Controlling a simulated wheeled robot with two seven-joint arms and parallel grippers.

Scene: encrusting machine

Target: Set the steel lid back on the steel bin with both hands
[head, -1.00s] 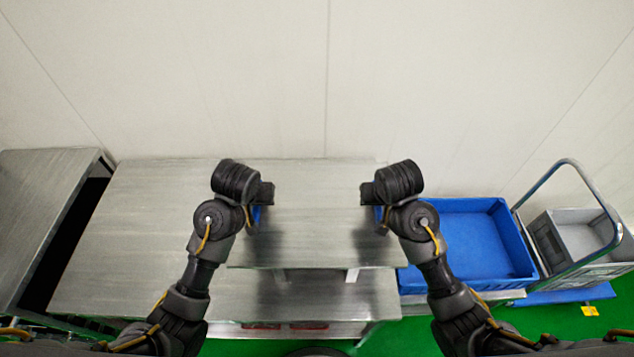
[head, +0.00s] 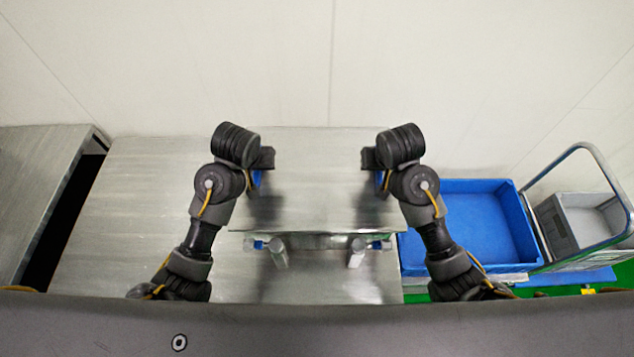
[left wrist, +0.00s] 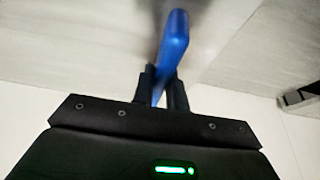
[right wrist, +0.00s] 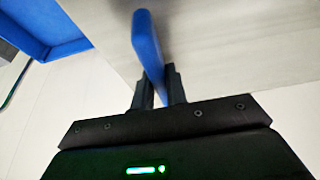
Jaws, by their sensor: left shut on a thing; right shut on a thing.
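The steel lid (head: 318,190) is a flat brushed plate held level-looking between my two grippers in the head view. My left gripper (head: 263,160) is shut on the lid's left blue handle; the left wrist view shows the fingers (left wrist: 164,82) around this handle (left wrist: 175,42). My right gripper (head: 373,160) is shut on the right blue handle; the right wrist view shows its fingers (right wrist: 158,86) and the handle (right wrist: 147,42). Below the lid's near edge, a metal rim (head: 315,242) and two pale posts with blue ends show; the lid hides most of what lies under it, including any bin body.
A steel table (head: 130,210) extends left, with another steel table (head: 35,190) beyond a dark gap. At right are a blue crate (head: 470,225) and a trolley holding a grey crate (head: 575,225). A pale wall (head: 320,60) stands behind.

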